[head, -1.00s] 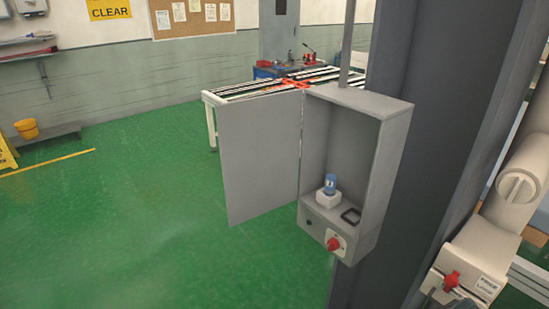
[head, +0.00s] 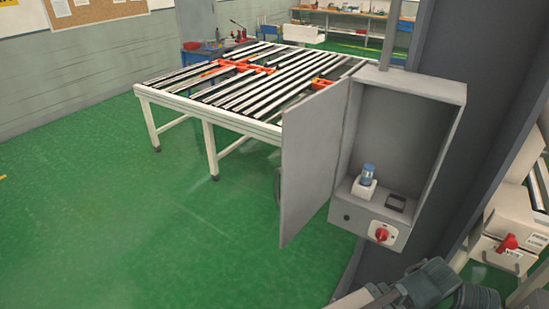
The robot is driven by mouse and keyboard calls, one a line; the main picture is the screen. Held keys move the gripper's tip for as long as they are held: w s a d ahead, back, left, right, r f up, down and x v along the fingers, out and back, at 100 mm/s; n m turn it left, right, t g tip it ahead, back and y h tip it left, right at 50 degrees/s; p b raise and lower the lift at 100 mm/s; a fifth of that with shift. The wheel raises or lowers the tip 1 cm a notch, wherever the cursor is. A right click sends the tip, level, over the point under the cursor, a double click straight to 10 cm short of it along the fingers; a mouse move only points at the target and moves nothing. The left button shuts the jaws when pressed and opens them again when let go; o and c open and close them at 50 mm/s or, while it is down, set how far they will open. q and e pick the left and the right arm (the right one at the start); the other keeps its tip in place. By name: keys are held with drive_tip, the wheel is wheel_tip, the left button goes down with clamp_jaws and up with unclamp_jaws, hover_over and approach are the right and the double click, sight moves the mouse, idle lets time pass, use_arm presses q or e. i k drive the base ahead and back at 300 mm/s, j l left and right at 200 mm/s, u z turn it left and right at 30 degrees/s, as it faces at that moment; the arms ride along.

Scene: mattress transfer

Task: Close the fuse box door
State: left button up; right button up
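The grey fuse box (head: 408,140) is fixed to a dark column right of centre in the head view. Its door (head: 312,158) stands open, hinged on the box's left side and swung out toward me. Inside the box are a blue-topped white fitting (head: 367,181) and a small black square part (head: 396,202). A red rotary switch (head: 381,234) is on the lower front. A dark part of my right arm shows at the bottom right, below the box; its fingers cannot be made out. My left gripper is not in view.
A roller conveyor table (head: 215,121) with orange parts stands behind the door. The dark column (head: 480,165) is right of the box, with white equipment (head: 515,232) beyond it. The green floor (head: 130,225) at the left is clear.

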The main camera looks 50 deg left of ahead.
sight(311, 128)
drive_tip(key=k+j, duration=0.15)
drive_tip(key=j, duration=0.2)
drive_tip(key=k+j, duration=0.15)
drive_tip(key=j, duration=0.25)
drive_tip(key=k+j, duration=0.2)
drive_tip(key=j, duration=0.15)
drive_tip(key=k+j, duration=0.15)
drive_tip(key=j, duration=0.25)
drive_tip(key=k+j, duration=0.15)
drive_tip(key=j, duration=0.2)
drive_tip(key=k+j, duration=0.15)
drive_tip(key=j, duration=0.2)
drive_tip(key=i+j+z, duration=0.15)
